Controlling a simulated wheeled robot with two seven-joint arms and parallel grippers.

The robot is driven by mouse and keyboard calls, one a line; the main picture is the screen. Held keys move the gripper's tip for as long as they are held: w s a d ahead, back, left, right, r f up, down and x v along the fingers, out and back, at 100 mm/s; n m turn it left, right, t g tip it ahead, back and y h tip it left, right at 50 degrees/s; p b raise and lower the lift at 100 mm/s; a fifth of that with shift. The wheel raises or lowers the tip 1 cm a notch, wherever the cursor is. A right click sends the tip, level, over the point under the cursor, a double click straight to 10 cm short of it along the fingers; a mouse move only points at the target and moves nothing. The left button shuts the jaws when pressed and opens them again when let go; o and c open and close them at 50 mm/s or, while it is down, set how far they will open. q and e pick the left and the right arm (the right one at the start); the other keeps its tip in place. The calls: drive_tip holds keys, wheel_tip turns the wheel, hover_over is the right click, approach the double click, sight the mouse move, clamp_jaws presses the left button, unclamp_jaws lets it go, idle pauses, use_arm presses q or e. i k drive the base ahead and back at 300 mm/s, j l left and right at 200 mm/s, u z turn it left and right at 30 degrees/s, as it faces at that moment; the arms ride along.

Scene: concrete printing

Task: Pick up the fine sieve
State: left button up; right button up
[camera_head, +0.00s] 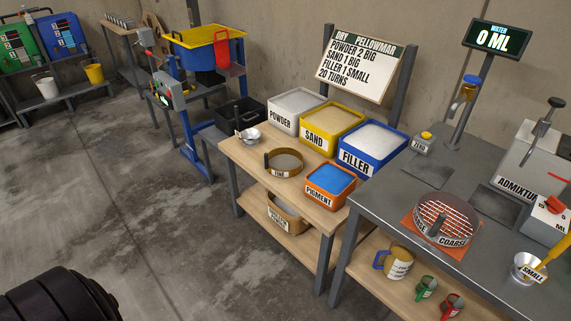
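A round sieve with a tan rim, fine pale mesh and a dark upright handle, which looks like the fine sieve (284,168), sits on the wooden table. It is in front of the sand bin and left of the pigment bin. Its small rim label is too small to read. A larger sieve labelled coarse (462,221), with a red-orange grid, lies on an orange mat on the grey table at right. Neither of my grippers shows in the head view.
Powder (297,108), sand (331,130) and filler (371,145) bins stand behind the sieve, and the pigment bin (331,186) is at its right. A small metal scoop (249,137) lies at its left. A recipe board (361,62) rises behind. Open floor lies at left.

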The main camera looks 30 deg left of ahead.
sight(281, 151)
drive_tip(key=i+j+u, duration=0.2)
drive_tip(key=i+j, duration=0.25)
drive_tip(key=j, duration=0.4)
drive_tip(key=i+j+u, duration=0.2)
drive_tip(key=i+j, duration=0.35)
drive_tip(key=j, duration=0.25)
drive_tip(key=i+j+u, duration=0.2)
drive_tip(key=i+j, duration=0.35)
drive_tip(key=j, duration=0.15)
